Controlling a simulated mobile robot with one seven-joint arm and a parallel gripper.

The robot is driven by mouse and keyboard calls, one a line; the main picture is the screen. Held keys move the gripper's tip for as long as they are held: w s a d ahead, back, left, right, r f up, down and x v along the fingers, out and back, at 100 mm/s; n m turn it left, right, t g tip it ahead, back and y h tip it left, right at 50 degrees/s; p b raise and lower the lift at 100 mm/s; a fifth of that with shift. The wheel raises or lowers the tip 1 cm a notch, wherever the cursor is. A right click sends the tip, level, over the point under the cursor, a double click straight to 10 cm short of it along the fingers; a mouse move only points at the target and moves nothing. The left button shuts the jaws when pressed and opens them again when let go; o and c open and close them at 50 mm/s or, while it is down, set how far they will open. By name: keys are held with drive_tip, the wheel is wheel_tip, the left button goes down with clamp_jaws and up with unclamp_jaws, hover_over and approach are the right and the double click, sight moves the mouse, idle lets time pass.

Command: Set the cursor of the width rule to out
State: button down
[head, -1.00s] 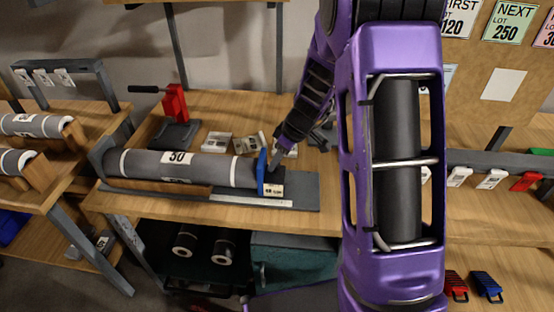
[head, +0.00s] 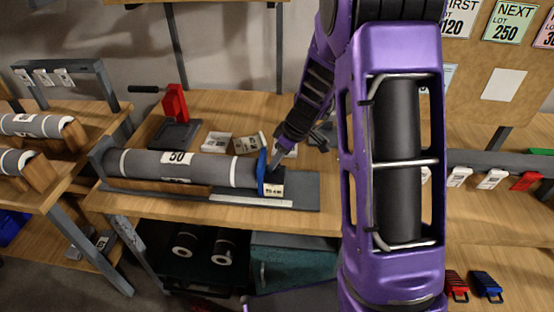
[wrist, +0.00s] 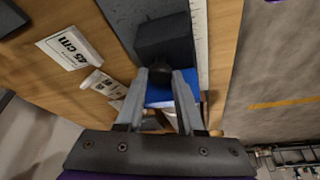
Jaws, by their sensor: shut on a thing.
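The width rule (head: 305,200) is a grey bed with a pale scale strip along its front edge; the strip also shows in the wrist view (wrist: 201,40). A grey roll (head: 215,170) with white bands and a 50 label lies along it. The cursor (head: 262,172) has a blue plate at the roll's right end and a dark block with a white label, too small to read surely. My gripper (head: 273,168) is at the cursor from above. In the wrist view, my gripper (wrist: 172,78) is shut on the cursor's dark knob (wrist: 160,70), with the blue plate (wrist: 158,97) between its fingers.
White cards (head: 216,143) lie behind the rule; one card (wrist: 70,47) reads 45 cm. More rolls (head: 30,124) rest on the left rack. The bed right of the cursor is clear.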

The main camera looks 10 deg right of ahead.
drive_tip(key=shift+d, duration=0.1)
drive_tip(key=s+d+b, duration=0.2)
drive_tip(key=d+b, duration=0.3)
drive_tip(key=d, duration=0.1)
drive_tip(key=shift+d, duration=0.25)
drive_tip(key=c, duration=0.5)
unclamp_jaws()
drive_tip(key=shift+c, duration=0.2)
drive_tip(key=shift+s, duration=0.1)
drive_tip(key=p+v, duration=0.1)
drive_tip(key=v, duration=1.6)
drive_tip(key=shift+r, duration=0.15)
